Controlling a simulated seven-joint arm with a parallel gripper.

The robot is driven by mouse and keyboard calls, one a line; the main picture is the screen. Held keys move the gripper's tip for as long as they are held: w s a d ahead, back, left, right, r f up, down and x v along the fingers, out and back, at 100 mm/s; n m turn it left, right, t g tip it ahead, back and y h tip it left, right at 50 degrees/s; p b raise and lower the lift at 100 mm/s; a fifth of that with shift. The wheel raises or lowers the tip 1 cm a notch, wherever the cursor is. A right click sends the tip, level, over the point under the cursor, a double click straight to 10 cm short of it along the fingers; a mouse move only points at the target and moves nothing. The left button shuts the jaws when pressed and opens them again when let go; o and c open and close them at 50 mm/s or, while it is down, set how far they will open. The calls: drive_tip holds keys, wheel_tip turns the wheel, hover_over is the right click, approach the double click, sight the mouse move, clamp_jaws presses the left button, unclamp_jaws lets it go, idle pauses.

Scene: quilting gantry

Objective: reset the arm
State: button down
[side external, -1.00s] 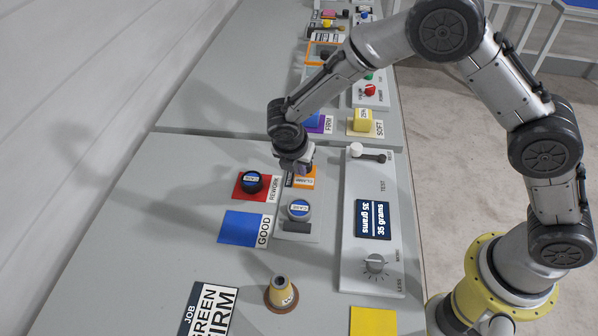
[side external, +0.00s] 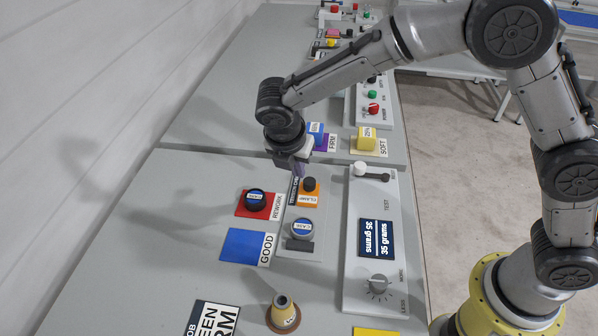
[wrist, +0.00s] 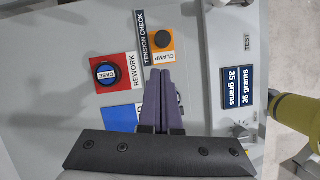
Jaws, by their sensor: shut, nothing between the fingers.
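My gripper (side external: 300,168) is shut and empty. It hangs above the grey bench, just behind and left of the black clamp knob (side external: 310,185) in the side view, apart from it. The wrist view shows the purple fingers (wrist: 161,78) together, with the clamp's orange plate (wrist: 167,57) just beyond their tips. My arm reaches in from the right, bent at the elbow.
A round case (side external: 255,200) sits on the red REWORK pad (side external: 243,213). Another case (side external: 302,228) sits at the tension check station. The blue GOOD pad (side external: 242,246) is bare. The display (side external: 376,239) reads 35 grams. A tan cone (side external: 283,308) stands at the front.

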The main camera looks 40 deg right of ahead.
drive_tip(key=d+r+m+t, duration=0.1)
drive_tip(key=d+r+m, duration=0.1)
drive_tip(key=d+r, duration=0.6)
drive_tip(key=s+d+r+m+t+y, duration=0.1)
drive_tip(key=s+d+r+m+y, duration=0.1)
drive_tip(key=s+d+r+m, duration=0.55)
drive_tip(key=s+d+r+m+t, duration=0.1)
drive_tip(key=s+d+r+m, duration=0.1)
drive_tip(key=s, duration=0.4)
drive_tip(key=s+d+r+m, duration=0.2)
drive_tip(key=s+m, duration=0.1)
drive_tip(key=s, duration=0.2)
drive_tip(key=s+a+f+m+y, duration=0.1)
drive_tip(key=s+f+m, duration=0.5)
drive_tip(key=s+m, duration=0.2)
drive_tip(key=shift+s+a+m+y, duration=0.35)
drive_tip(key=shift+a+m+y, duration=0.05)
drive_tip(key=shift+m, duration=0.55)
